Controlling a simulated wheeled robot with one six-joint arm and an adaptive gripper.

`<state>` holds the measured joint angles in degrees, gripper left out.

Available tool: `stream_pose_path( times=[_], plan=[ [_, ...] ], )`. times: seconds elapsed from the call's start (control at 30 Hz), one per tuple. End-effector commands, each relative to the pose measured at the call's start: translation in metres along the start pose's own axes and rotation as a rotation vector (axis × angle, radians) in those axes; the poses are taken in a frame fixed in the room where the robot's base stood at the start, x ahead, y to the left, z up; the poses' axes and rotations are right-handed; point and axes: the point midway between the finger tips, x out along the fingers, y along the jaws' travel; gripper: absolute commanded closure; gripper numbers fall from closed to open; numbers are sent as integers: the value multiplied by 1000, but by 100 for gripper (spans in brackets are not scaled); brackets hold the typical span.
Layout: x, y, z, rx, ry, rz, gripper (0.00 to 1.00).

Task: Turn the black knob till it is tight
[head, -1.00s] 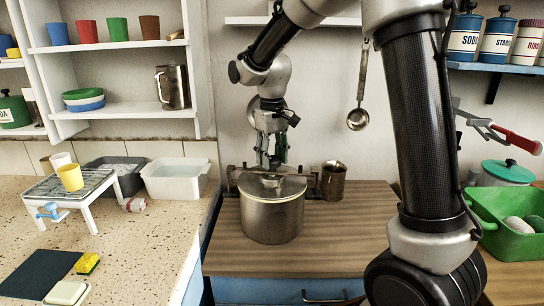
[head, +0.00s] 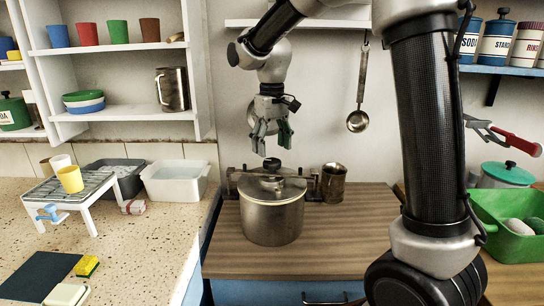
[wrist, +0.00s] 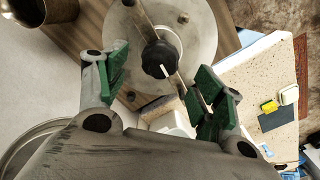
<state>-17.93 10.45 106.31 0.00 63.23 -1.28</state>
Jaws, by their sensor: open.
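The black knob (head: 272,164) sits on top of the lid of a metal pot (head: 271,217). In the wrist view the knob (wrist: 159,59) is round with a ribbed edge and a white mark, and sits on a metal bar across the lid (wrist: 196,24). My gripper (head: 271,140) is open and empty above the knob, fingers pointing down, apart from it. In the wrist view my gripper (wrist: 160,82) shows its green-padded fingers spread, with the knob beyond and between them.
The pot stands on a wooden counter (head: 340,240). A metal mug (head: 333,183) stands close behind it on the right. A white tub (head: 176,181) and a small rack with a yellow cup (head: 70,179) are on the left. A ladle (head: 358,119) hangs on the wall.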

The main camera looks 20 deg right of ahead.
Motion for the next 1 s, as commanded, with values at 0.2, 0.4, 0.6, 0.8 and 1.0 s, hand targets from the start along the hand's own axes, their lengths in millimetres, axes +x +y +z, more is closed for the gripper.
stream_pose_path(
  times=[0.2, 0.4, 0.6, 0.8, 1.0],
  plan=[
    [-49, 0, 0, 0, 4, 0, 32],
    [-73, 0, 0, 0, 1, 0, 32],
    [-77, 0, 0, 0, 0, 0, 32],
    [-77, 0, -2, 2, 7, 0, 32],
    [-42, 0, 22, 12, 4, 0, 32]
  ],
)
